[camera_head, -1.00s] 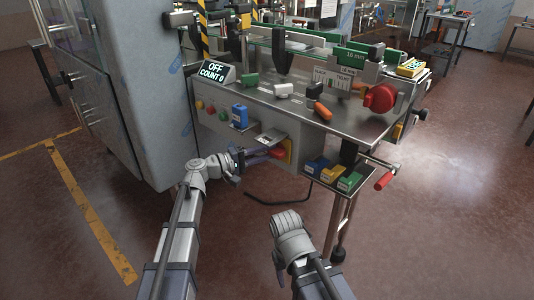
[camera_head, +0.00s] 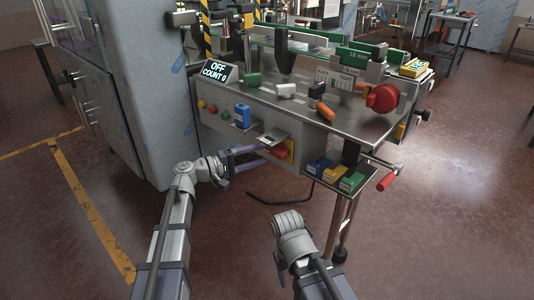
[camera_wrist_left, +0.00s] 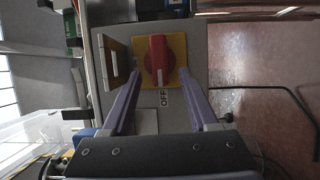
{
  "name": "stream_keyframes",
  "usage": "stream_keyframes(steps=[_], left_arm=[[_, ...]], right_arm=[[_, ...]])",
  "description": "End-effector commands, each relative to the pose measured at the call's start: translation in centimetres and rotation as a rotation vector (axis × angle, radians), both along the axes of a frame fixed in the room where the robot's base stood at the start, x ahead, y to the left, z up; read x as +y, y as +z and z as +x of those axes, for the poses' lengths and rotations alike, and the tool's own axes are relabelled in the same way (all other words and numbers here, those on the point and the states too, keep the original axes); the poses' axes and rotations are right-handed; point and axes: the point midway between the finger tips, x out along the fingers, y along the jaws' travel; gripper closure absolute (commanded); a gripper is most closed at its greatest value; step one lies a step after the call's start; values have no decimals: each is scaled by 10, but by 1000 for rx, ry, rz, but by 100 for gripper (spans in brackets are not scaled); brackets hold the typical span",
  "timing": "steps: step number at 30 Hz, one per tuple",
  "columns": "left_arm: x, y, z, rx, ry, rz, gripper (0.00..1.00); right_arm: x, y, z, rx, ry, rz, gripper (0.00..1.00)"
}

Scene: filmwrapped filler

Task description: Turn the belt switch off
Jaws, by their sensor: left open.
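The belt switch is a red knob (camera_wrist_left: 158,58) on a yellow plate (camera_wrist_left: 177,45), with an "OFF" label beside it in the left wrist view. In the head view the yellow plate (camera_head: 290,146) shows on the front panel of the machine, with the red knob (camera_head: 279,152) partly hidden. My left gripper (camera_wrist_left: 163,80) is open, its two purple fingers pointing at the switch, one on each side of the knob's lower part; contact cannot be told. The display (camera_head: 214,71) reads "OFF" and "COUNT 0". My right arm (camera_head: 291,238) is at the lower middle; its fingers cannot be made out.
A small metal flap (camera_head: 272,136) juts out just above the switch. A black cable (camera_head: 280,202) hangs below.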

Motion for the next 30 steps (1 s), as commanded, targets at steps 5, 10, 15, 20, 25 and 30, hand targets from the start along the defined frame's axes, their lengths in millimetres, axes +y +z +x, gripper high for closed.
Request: stream_keyframes(steps=[5,10,15,20,25,30], left_arm=[[24,0,-12,0,1,0,40],[34,0,-17,0,0,0,40],[36,0,-18,0,-1,0,40],[35,-1,-18,0,-1,1,40],[9,-23,-37,19,-57,104,40],[-45,-94,-101,69,-229,440,40]], right_arm=[[0,0,0,0,0,0,40],[0,0,0,0,0,0,40],[0,0,0,0,0,0,40],[0,0,0,0,0,0,40],[0,0,0,0,0,0,40],[0,0,0,0,0,0,40]])
